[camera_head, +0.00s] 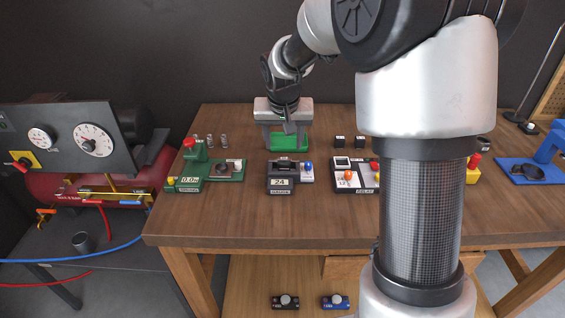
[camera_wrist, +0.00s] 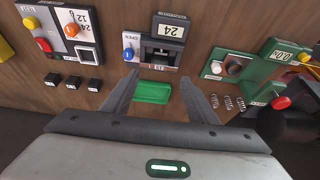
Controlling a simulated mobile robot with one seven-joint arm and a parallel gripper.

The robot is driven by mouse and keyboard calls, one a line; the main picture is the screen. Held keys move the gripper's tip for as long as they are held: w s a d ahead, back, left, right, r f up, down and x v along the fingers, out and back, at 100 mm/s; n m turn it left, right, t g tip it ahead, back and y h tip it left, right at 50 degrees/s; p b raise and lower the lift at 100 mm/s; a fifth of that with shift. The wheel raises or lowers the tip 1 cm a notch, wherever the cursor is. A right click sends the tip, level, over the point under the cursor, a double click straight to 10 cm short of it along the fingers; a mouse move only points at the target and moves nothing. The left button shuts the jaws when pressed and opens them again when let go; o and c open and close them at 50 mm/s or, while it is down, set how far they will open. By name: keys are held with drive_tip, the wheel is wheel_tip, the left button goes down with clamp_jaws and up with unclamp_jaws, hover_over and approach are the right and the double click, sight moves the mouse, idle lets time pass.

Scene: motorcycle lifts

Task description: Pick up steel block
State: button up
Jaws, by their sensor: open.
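My gripper (camera_head: 286,146) is open and empty, pointing down over the wooden table. Its two fingers also show in the wrist view (camera_wrist: 160,81), one on each side of a small green tray (camera_wrist: 151,93). The tray (camera_head: 288,141) looks empty in the part I see. No steel block stands out clearly. Beyond the fingertips is a dark grey device (camera_wrist: 163,47) with a "24" display, a blue button and a slot; I cannot tell whether a block sits in the slot. This device (camera_head: 283,184) stands in front of the gripper in the head view.
Small dark cubes (camera_wrist: 73,82) and several small metal cylinders (camera_wrist: 228,102) flank the tray. A green device (camera_head: 210,172) stands left, a white-topped panel (camera_head: 345,181) right. My arm hides part of the table's right side. A gauge-bearing compressor (camera_head: 80,150) is beside the table.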

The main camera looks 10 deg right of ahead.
sight(284, 158)
drive_tip(key=x, duration=0.9)
drive_tip(key=shift+w+d+r, duration=0.1)
drive_tip(key=shift+w+d, duration=0.05)
drive_tip(key=shift+w, duration=0.05)
drive_tip(key=shift+c, duration=0.3)
